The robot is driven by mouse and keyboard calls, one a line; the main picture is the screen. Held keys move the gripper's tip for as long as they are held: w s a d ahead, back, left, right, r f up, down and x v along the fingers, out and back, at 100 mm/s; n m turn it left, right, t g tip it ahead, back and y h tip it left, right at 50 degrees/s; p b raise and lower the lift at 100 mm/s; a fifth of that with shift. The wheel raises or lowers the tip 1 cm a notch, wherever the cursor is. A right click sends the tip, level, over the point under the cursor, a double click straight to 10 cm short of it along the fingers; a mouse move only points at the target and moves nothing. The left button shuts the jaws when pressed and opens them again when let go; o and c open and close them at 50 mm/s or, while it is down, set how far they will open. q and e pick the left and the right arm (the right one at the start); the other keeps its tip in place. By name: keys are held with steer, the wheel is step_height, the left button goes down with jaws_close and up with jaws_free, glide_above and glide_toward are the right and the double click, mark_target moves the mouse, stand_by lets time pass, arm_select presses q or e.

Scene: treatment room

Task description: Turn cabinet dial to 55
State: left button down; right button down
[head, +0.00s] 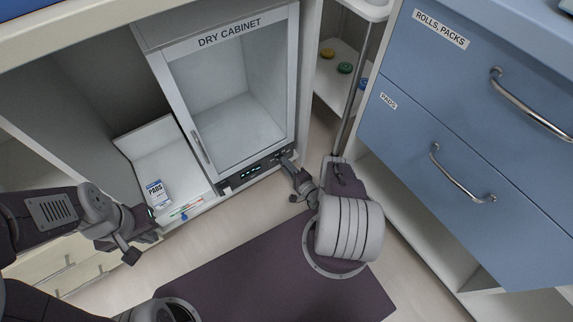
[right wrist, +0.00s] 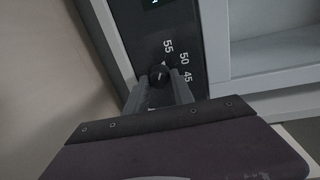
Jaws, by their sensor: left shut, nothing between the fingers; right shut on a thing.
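The dry cabinet (head: 222,95) stands in the shelving in the head view, its glass door shut. Its dark control panel (head: 255,170) runs along the bottom, with a small lit display. The black dial (right wrist: 158,75) shows in the right wrist view, with the numbers 55, 50 and 45 beside it. My right gripper (right wrist: 159,88) is shut on the dial, one finger on each side. In the head view my right gripper (head: 287,163) is at the panel's right end. My left gripper (head: 143,236) is shut and empty, left of the cabinet.
A box of pads (head: 157,193) and some thin coloured items (head: 186,208) lie on the white shelf left of the cabinet. Blue drawers (head: 470,120) with metal handles stand at the right. A thin pole (head: 358,90) rises just right of the cabinet.

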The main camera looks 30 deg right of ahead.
stand_by(0.4)
steer(key=c, duration=1.1)
jaws_free()
steer(key=s+p, duration=0.1)
steer(key=s, duration=0.2)
steer(key=s+p, duration=0.1)
steer(key=s, duration=0.2)
steer(key=s+d+r+p, duration=0.1)
steer(key=s+p, duration=0.1)
steer(key=s, duration=0.1)
